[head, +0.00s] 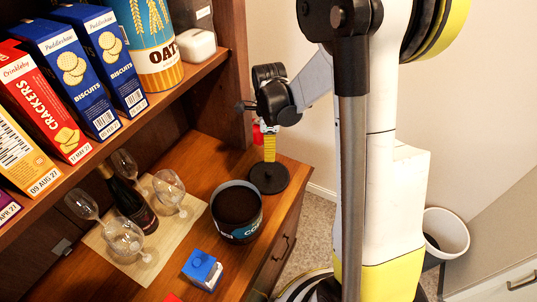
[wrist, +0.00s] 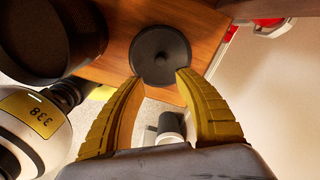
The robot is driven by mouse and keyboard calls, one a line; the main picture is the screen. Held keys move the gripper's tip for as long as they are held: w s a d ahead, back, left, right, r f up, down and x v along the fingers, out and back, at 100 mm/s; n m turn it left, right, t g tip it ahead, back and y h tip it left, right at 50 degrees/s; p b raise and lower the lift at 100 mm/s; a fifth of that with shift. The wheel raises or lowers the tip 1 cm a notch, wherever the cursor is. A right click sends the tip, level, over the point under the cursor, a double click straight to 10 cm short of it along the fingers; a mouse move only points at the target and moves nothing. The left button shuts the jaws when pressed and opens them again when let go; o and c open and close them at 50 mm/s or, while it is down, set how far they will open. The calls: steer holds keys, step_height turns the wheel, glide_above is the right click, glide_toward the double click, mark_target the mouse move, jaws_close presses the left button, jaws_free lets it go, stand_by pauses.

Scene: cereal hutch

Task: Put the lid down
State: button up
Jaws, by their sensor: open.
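The lid (head: 269,179) is a round black disc with a small knob in its middle. It lies flat on the wooden counter near its right edge, and also shows at the top of the wrist view (wrist: 160,55). My gripper (head: 269,158) is just above it, yellow fingers pointing down. In the wrist view my gripper (wrist: 159,77) has its fingers spread apart with nothing between them. The dark canister (head: 237,212), with its lettering partly visible, stands open left of the lid, with dark contents. It also fills the upper left of the wrist view (wrist: 45,40).
A mat (head: 98,240) holds a dark bottle (head: 131,205) and several glasses. A blue-and-white box (head: 202,270) stands at the front. A shelf with cracker and biscuit boxes (head: 85,75) overhangs the left. The counter edge is close to the lid.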

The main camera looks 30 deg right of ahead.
steer(key=s+a+r+n+t, duration=0.3)
steer(key=s+a+r+n, duration=0.2)
steer(key=n, duration=0.6)
steer(key=s+a+r+n+t, duration=0.4)
steer(key=s+a+r+n, duration=0.1)
steer(key=s+r+n, duration=0.5)
steer(key=shift+a+r+n, duration=0.15)
steer(key=shift+r+n, duration=0.85)
steer(key=shift+n, duration=0.1)
steer(key=shift+w, duration=0.1)
